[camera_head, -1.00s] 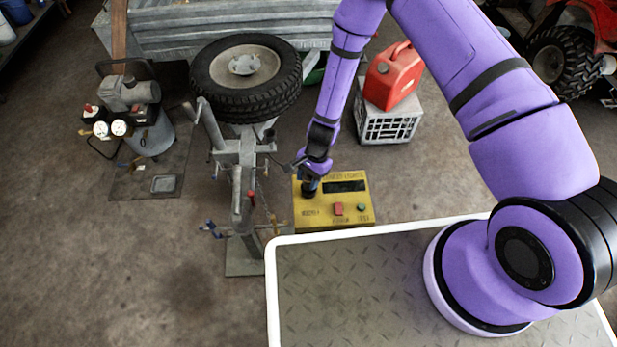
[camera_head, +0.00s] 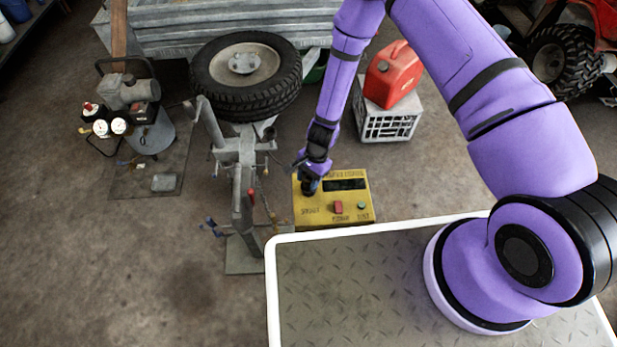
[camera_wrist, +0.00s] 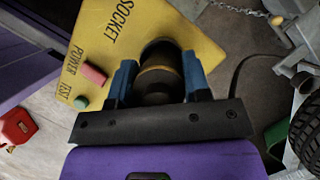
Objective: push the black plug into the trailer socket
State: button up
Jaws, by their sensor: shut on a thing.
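The yellow box (camera_head: 353,208) stands beside the trailer hitch, with a SOCKET label, a red button and a green button on its face. It also shows in the wrist view (camera_wrist: 117,38). My gripper (camera_head: 309,187) is over the box's left part. In the wrist view its blue fingers (camera_wrist: 158,85) are shut on the black plug (camera_wrist: 158,90), which has a tan band.
The grey trailer hitch post (camera_head: 242,190) with its handles and chain stands close left of the box. A spare tyre (camera_head: 246,75) is behind it. A red fuel can (camera_head: 393,75) sits on a white crate (camera_head: 390,122). A compressor (camera_head: 130,105) stands left.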

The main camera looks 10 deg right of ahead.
jog(key=shift+f, duration=0.75)
dwell(0.4)
jog(key=o, duration=1.5)
jog(key=shift+r, duration=0.1)
jog(key=shift+r, duration=4.4)
